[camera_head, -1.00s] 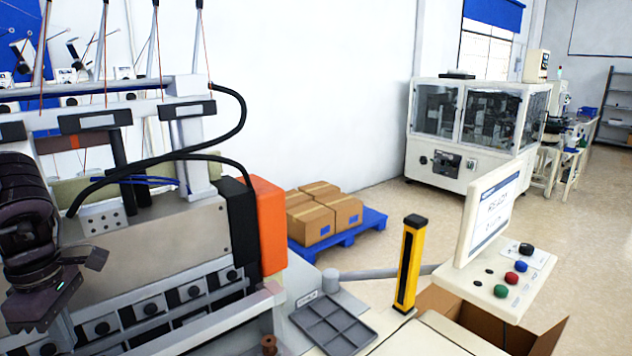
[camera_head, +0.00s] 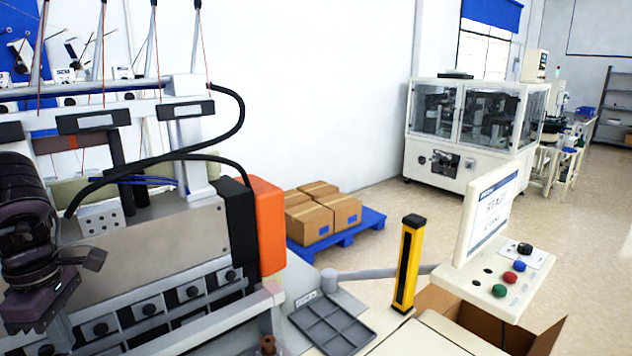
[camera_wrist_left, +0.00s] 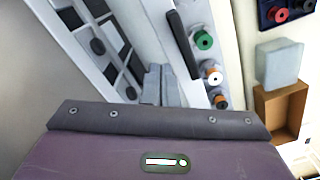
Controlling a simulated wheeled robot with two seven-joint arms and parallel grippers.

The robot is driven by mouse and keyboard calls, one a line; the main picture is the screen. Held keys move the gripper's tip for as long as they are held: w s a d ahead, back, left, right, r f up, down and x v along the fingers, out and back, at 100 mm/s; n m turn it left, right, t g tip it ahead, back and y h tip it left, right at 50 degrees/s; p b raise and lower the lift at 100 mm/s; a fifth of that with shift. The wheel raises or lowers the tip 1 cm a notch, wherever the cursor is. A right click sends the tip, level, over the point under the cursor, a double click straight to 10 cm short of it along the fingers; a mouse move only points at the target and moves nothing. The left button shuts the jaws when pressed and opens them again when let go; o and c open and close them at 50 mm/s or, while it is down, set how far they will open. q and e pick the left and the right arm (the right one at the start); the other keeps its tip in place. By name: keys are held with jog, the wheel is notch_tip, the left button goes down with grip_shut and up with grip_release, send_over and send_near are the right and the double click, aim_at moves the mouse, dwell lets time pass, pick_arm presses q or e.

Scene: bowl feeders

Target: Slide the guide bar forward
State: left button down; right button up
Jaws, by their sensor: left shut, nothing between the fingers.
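A long pale rail (camera_head: 222,328) runs along the front of the machine in the head view; it looks like the guide bar, but I cannot be sure. My left gripper (camera_head: 40,305) is at the left edge of the head view, over the left part of the machine front; its fingertips do not show clearly there. In the left wrist view its two grey fingers (camera_wrist_left: 160,85) are together, with nothing between them. They point at the pale machine front, beside a black bar-shaped part (camera_wrist_left: 181,42). I cannot tell whether they touch anything. My right gripper is not in view.
Several black knobs line the machine front (camera_head: 147,309). An orange block (camera_head: 265,225) stands at the machine's right end. A grey compartment tray (camera_head: 332,325), a yellow-black post (camera_head: 408,265) and a button panel (camera_head: 500,280) stand to the right. Boxes (camera_head: 345,210) sit on a blue pallet behind.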

pick_arm(q)
jog(key=shift+f, duration=0.1)
jog(key=f+b, duration=0.1)
jog(key=f, duration=0.1)
jog(key=f+b, duration=0.1)
jog(key=f, duration=0.2)
jog(key=shift+s+d+f+b, duration=0.1)
jog(key=shift+s+b, duration=0.1)
jog(key=shift+b, duration=0.15)
dwell(0.6)
jog(key=shift+s+d+f, duration=0.1)
jog(key=shift+s, duration=0.05)
jog(key=shift+s+d, duration=0.25)
jog(key=shift+s, duration=0.1)
jog(key=s+d, duration=0.2)
jog(key=shift+s+d, duration=0.1)
jog(key=shift+s, duration=0.25)
jog(key=shift+w, duration=0.1)
